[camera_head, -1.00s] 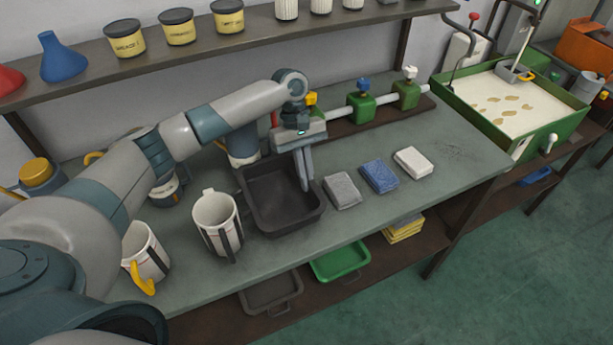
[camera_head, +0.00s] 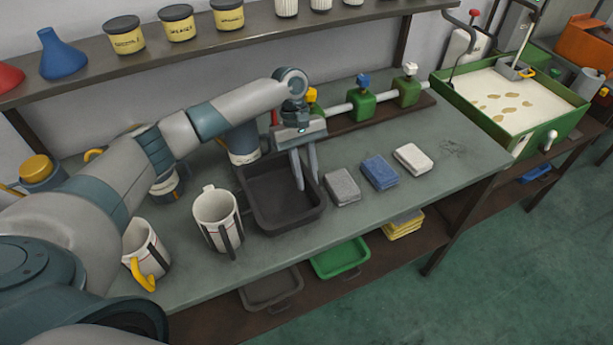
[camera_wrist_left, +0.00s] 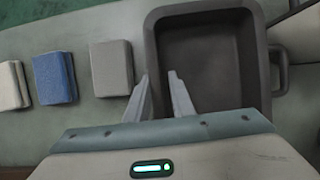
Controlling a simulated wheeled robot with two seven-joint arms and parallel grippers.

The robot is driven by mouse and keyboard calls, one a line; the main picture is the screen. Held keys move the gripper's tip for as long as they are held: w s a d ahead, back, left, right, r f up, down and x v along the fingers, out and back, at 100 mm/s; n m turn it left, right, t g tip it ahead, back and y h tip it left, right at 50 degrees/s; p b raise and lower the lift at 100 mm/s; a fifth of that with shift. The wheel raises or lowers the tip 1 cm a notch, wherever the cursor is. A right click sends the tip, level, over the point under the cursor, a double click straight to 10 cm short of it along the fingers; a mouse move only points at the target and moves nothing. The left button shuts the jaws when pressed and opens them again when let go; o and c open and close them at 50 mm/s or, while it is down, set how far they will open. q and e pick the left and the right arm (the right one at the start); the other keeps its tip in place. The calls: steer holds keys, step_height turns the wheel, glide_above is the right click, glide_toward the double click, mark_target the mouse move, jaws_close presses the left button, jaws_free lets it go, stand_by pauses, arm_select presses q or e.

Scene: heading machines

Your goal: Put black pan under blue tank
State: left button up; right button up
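The black pan (camera_head: 270,222) is a dark rectangular tray on the bench, left of the sponges. It also shows in the wrist view (camera_wrist_left: 258,20), with a handle on its right side there. My left gripper (camera_head: 304,178) is over the pan's right side, pointing down. Its fingers (camera_wrist_left: 162,98) stand apart, one inside the pan and one by the rim nearest the sponges; contact with the rim cannot be told. A blue-grey tank-like body (camera_head: 243,148) stands behind the pan, partly hidden by my arm; I cannot tell if it is the blue tank. My right gripper is not in view.
Grey (camera_head: 341,187), blue (camera_head: 380,173) and white (camera_head: 413,159) sponges lie right of the pan. A white mug (camera_head: 214,218) stands close on its left. Piping with valves (camera_head: 362,103) runs along the back. A green-rimmed basin (camera_head: 515,105) is far right.

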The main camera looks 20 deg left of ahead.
arm_select(q)
steer(key=b+v, duration=0.3)
steer(key=v, duration=0.9)
steer(key=shift+f, duration=0.1)
